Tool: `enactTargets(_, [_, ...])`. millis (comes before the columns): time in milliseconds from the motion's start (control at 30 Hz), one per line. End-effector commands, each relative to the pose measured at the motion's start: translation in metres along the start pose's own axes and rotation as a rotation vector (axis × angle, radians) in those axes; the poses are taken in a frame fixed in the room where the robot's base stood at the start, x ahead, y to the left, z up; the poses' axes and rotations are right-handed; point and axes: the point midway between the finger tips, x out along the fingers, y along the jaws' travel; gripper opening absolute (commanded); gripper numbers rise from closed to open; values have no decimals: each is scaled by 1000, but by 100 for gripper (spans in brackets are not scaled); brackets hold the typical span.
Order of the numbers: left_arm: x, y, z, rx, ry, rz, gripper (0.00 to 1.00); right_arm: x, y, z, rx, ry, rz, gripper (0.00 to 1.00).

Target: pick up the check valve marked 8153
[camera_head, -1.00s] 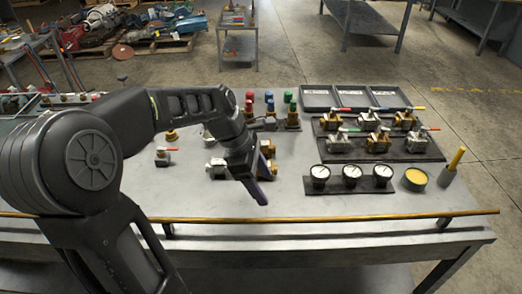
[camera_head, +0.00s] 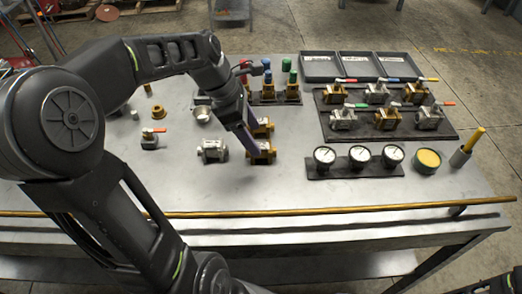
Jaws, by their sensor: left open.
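Several valve bodies without handles sit in a small group at the middle of the grey table (camera_head: 300,188): a silver one (camera_head: 212,150), another silver one (camera_head: 202,113) partly hidden by my arm, a brass one (camera_head: 262,154) and a second brass one (camera_head: 263,128) behind it. No marking is legible, so I cannot tell which is 8153. My left gripper (camera_head: 250,146) points down just beside the brass valves, overlapping their left edges in the picture. It is open, with nothing seen between its fingers. I cannot tell whether it touches a valve.
A red-handled valve (camera_head: 150,139) stands at left. Colored-top valves (camera_head: 267,82) stand behind the gripper. At right are a board of lever valves (camera_head: 380,118), three gauges (camera_head: 358,160), a yellow-topped tin (camera_head: 427,161) and grey trays (camera_head: 355,65). A brass rod (camera_head: 300,210) runs along the front edge.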

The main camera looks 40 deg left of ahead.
Motion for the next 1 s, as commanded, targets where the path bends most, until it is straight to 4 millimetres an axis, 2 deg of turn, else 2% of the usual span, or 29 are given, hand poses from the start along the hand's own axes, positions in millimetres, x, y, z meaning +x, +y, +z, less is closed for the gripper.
enactTargets(367, [6,0,0,0,0,-1,69,0,0,0,0,0,0,100])
enactTargets(467, [15,0,0,0,1,-3,69,-1,0,0,0,0,0,100])
enactTargets(733, [52,2,0,2,0,-2,69,-2,-1,0,0,0,0,100])
enactTargets(1000, [57,3,0,1,0,0,69,-2,-1,0,0,0,0,100])
